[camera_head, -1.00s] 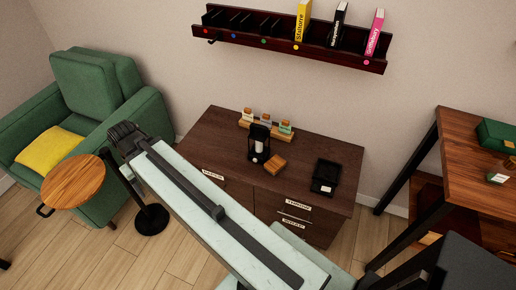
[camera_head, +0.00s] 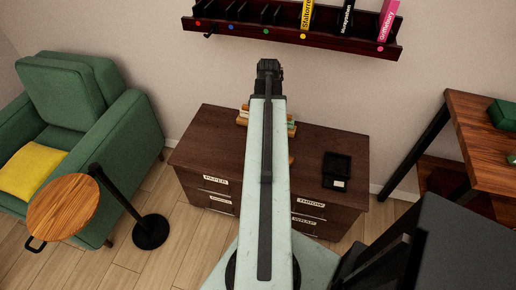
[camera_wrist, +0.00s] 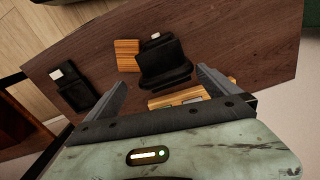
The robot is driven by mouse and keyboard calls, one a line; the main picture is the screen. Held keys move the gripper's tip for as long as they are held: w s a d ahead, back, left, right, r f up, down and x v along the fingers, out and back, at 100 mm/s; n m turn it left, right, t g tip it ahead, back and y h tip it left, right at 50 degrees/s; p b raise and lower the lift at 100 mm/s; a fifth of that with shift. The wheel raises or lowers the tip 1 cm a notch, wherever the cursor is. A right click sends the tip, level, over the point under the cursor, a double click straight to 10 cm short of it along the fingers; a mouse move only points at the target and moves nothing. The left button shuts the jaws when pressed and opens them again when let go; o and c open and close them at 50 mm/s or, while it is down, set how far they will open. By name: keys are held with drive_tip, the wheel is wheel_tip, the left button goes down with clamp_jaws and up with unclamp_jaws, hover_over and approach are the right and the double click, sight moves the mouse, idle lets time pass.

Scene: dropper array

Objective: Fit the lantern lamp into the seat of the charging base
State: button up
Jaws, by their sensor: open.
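The black lantern lamp (camera_wrist: 165,65) stands on the dark wooden cabinet top, shown from above in the wrist view. In the head view my arm hides it. A black square box (camera_head: 337,165) with a pale tag sits at the right of the cabinet top and also shows at the left in the wrist view (camera_wrist: 76,92). It may be the charging base, but I cannot tell for sure; its seat is not clear. My gripper (camera_wrist: 160,78) is open and empty, its fingers spread either side of the lamp in the picture. It also shows in the head view (camera_head: 268,68), raised above the cabinet.
A small wooden block (camera_wrist: 127,55) lies beside the lamp. A wooden rack (camera_wrist: 178,97) with small items is at the cabinet's back. A wall shelf (camera_head: 290,36) with books is behind my gripper. A round side table (camera_head: 63,208) and green armchair (camera_head: 80,120) are left.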

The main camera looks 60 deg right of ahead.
drive_tip(key=f+b, duration=0.8)
drive_tip(key=shift+w+a, duration=0.15)
drive_tip(key=shift+w, duration=0.25)
drive_tip(key=shift+r, duration=0.15)
drive_tip(key=c, duration=2)
wheel_tip(320, 180, up, 21)
drive_tip(key=p, duration=2.1)
drive_tip(key=shift+r+p, duration=0.2)
drive_tip(key=shift+p, duration=0.2)
drive_tip(key=shift+w+a, duration=0.1)
